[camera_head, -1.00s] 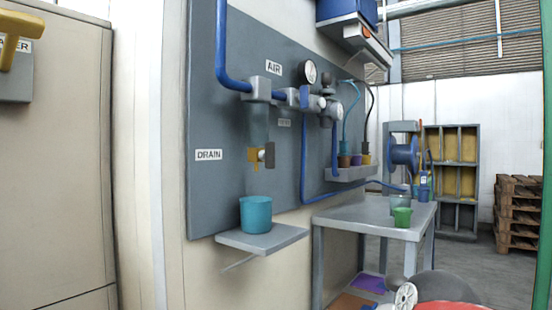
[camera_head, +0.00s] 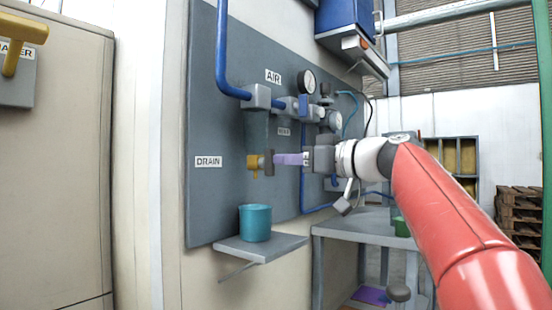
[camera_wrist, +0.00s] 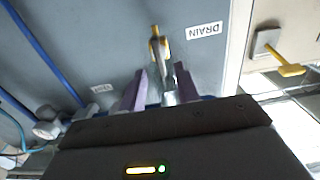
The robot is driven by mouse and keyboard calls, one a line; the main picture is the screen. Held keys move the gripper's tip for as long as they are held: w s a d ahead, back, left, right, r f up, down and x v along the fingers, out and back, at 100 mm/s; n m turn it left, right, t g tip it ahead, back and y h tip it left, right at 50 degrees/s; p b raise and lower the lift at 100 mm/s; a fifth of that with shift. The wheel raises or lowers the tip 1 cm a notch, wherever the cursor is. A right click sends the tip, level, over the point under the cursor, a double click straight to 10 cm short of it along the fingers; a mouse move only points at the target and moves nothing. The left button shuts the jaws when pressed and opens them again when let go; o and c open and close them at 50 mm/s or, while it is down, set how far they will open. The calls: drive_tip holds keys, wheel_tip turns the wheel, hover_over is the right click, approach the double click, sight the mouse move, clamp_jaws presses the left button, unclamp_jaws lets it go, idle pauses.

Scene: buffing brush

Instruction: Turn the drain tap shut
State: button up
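The drain tap (camera_head: 254,162) is a small brass tap with a dark grey handle (camera_head: 269,162), on the grey panel beside the DRAIN label (camera_head: 208,161). My gripper (camera_head: 278,159) is to the right of the handle, its purple fingers pointing at it. In the head view the fingertips look very close to the handle; I cannot tell if they touch. In the wrist view the brass tap (camera_wrist: 155,47) shows just beyond and between the fingertips (camera_wrist: 161,69). The fingers are apart with a gap between them, and I see nothing gripped.
A teal cup (camera_head: 255,223) stands on a small grey shelf (camera_head: 285,245) below the tap. Above are blue AIR piping (camera_head: 222,60), a filter and a gauge (camera_head: 306,82). A grey bench (camera_head: 345,228) is at the right. A yellow lever (camera_head: 22,32) is at far left.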

sight(268, 163)
drive_tip(key=shift+p+x, duration=0.4)
drive_tip(key=shift+x, duration=1.65)
clamp_jaws()
